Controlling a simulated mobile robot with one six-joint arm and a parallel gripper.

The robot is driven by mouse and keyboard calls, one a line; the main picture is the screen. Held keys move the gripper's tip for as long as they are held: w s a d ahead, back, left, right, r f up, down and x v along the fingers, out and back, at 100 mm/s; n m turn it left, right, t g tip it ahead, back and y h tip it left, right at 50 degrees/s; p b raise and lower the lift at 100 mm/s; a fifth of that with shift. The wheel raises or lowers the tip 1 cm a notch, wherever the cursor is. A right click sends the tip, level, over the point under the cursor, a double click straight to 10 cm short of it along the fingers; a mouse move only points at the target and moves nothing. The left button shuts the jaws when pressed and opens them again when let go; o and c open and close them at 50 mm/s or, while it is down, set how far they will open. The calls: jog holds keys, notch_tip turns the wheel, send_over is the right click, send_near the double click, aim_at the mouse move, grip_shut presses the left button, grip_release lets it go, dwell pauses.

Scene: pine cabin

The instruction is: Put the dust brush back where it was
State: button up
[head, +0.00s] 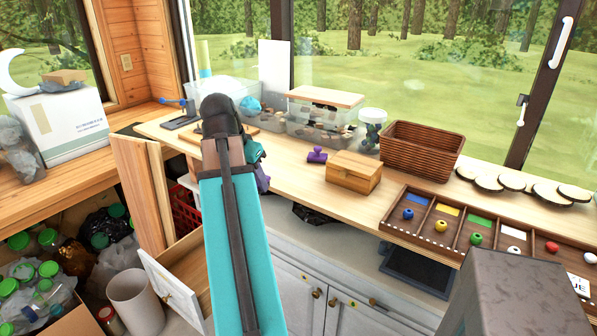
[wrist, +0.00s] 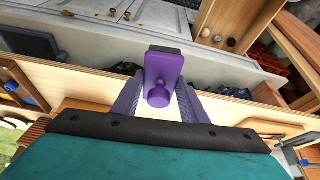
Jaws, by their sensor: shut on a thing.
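My gripper (wrist: 160,100) is shut on the dust brush (wrist: 163,72), a purple piece with a round knob and a dark block at its far end, in the wrist view. The brush sits between the two purple fingers and appears to be held over the counter's front edge. In the head view my gripper (head: 262,182) is mostly hidden behind my teal arm, and the brush cannot be made out there. Another small purple thing (head: 317,155) with a knob stands on the counter (head: 285,165), apart from my gripper and left of a wooden box.
The wooden box (head: 353,172), a wicker basket (head: 421,150) and a clear bin (head: 322,120) stand on the counter. A sorting tray (head: 480,228) lies at the right. Below, a drawer (head: 175,287) is pulled open beside a red crate (head: 186,210).

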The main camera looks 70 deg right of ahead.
jog(key=s, duration=0.1)
jog(key=s+d+r+m, duration=0.1)
jog(key=s, duration=0.1)
jog(key=shift+d, duration=0.1)
jog(key=shift+d, duration=0.15)
jog(key=s+d+p, duration=0.1)
jog(key=d, duration=0.3)
jog(key=s+d+f+p, duration=0.1)
jog(key=d, duration=0.4)
jog(key=s+d+p, duration=0.1)
jog(key=s+d, duration=0.1)
jog(key=d, duration=0.3)
jog(key=shift+f+p, duration=0.15)
jog(key=shift+p, duration=0.15)
jog(key=shift+s+d, duration=0.1)
jog(key=shift+d, duration=0.4)
jog(key=shift+f+p, duration=0.8)
jog(key=shift+f, duration=1.05)
jog(key=shift+f, duration=0.2)
jog(key=o, duration=1)
